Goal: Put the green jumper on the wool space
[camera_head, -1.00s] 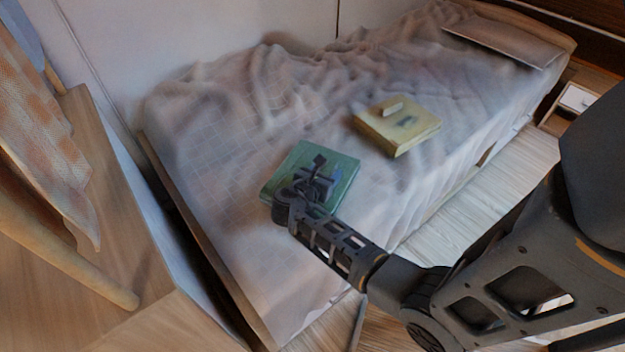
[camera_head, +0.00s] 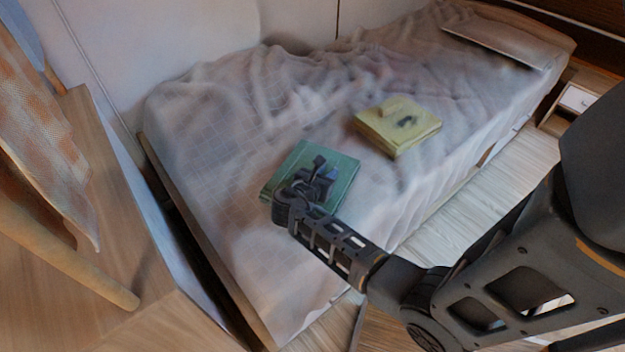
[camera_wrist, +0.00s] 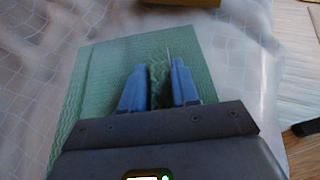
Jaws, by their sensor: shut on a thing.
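The green jumper (camera_head: 345,183) looks like a flat folded square and lies on the bed, left of a yellow folded thing. In the wrist view the jumper (camera_wrist: 105,85) shows a knit texture, and my gripper (camera_wrist: 158,75) is over it. My gripper (camera_head: 322,170) points down at the jumper's middle in the head view. Its two blue fingers are shut on a raised fold of the jumper. The jumper still lies on the bed cover. My gripper hides part of its near side. I cannot tell which place is the wool space.
The yellow folded thing (camera_head: 397,130) lies on the rumpled bed (camera_head: 225,190) right of the jumper. A wooden unit (camera_head: 125,260) with hanging cloth stands at the left. A small bedside drawer (camera_head: 577,98) is at the far right. Bare floor (camera_head: 490,190) runs along the bed's right side.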

